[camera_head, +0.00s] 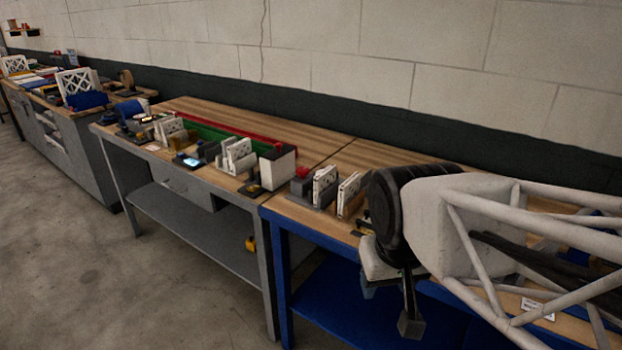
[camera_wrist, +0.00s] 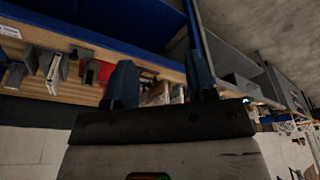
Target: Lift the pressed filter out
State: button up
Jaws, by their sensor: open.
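White filter-like panels stand upright in dark holders. Two of them, a left panel (camera_head: 325,186) and a right panel (camera_head: 349,191), are near the left end of the blue-framed bench. More white panels (camera_head: 239,157) stand on the grey bench. I cannot tell which one is the pressed filter. My gripper (camera_head: 410,322) hangs in front of the blue-framed bench's front edge, apart from the panels. In the wrist view my gripper (camera_wrist: 162,80) has its two dark fingers spread with nothing held between them. A pale panel (camera_wrist: 54,70) shows left of the fingers there.
The blue-framed bench (camera_head: 280,203) and grey bench (camera_head: 165,172) stand end to end along a block wall. A white block (camera_head: 277,168) and a red-topped dark item (camera_head: 301,179) stand near their join. A red rail (camera_head: 215,129) runs along the grey bench. The floor in front is open.

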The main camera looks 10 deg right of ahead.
jog(key=w+r+m, duration=0.2)
jog(key=w+r, duration=0.2)
jog(key=w, duration=1.1)
jog(key=m+g, duration=0.3)
jog(key=m, duration=0.4)
send_over(325, 179)
jog(key=w, duration=0.1)
jog(key=f, duration=1.1)
jog(key=shift+w+d+f, duration=0.15)
jog(key=shift+d+f, duration=0.15)
jog(key=shift+w+f, duration=0.25)
jog(key=shift+w, duration=0.05)
jog(key=shift+f, duration=1.25)
jog(key=shift+f, duration=2.6)
